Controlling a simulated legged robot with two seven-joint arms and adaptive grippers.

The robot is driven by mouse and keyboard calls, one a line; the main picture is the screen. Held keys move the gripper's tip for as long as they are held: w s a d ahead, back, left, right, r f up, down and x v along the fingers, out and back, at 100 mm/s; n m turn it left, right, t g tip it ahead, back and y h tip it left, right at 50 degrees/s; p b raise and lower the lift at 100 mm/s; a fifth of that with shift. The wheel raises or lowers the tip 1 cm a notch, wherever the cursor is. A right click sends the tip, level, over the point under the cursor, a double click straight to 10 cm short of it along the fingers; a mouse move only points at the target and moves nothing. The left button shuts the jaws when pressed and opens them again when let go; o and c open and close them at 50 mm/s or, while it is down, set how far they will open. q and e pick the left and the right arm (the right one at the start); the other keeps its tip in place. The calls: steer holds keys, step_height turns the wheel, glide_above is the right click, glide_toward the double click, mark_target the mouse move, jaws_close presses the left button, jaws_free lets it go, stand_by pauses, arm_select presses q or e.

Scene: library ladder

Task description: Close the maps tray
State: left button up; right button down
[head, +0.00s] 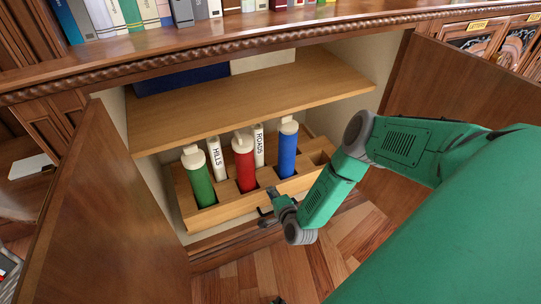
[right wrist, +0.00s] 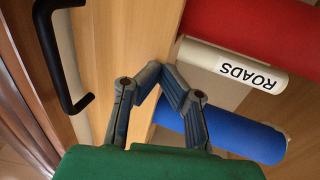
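The maps tray (head: 228,210) is a light wooden tray low in the open cabinet, its front part out from under the shelf. It holds upright map tubes: green (head: 199,185), red (head: 244,170), blue (head: 287,155) and white ones labelled HILLS (head: 216,158) and ROADS (head: 259,148). A black bar handle is on its front; it shows in the right wrist view (right wrist: 66,62). My right gripper (head: 270,200) is at the tray front; in its wrist view (right wrist: 160,72) the fingertips meet with nothing between them, beside the handle and apart from it.
Two cabinet doors stand open, left (head: 110,215) and right (head: 445,95). A wooden shelf (head: 250,105) hangs above the tray. Books line the ledge on top. The wooden floor (head: 345,240) in front is clear.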

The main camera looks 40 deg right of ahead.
mark_target(266, 185)
arm_select(q)
steer(key=shift+w+a+f, duration=0.1)
steer(key=shift+w+f, duration=0.1)
steer(key=shift+f, duration=0.1)
arm_select(e)
steer(key=shift+w+d, duration=0.15)
steer(key=shift+w, duration=0.65)
steer(key=shift+w+d, duration=0.1)
steer(key=shift+w, duration=0.7)
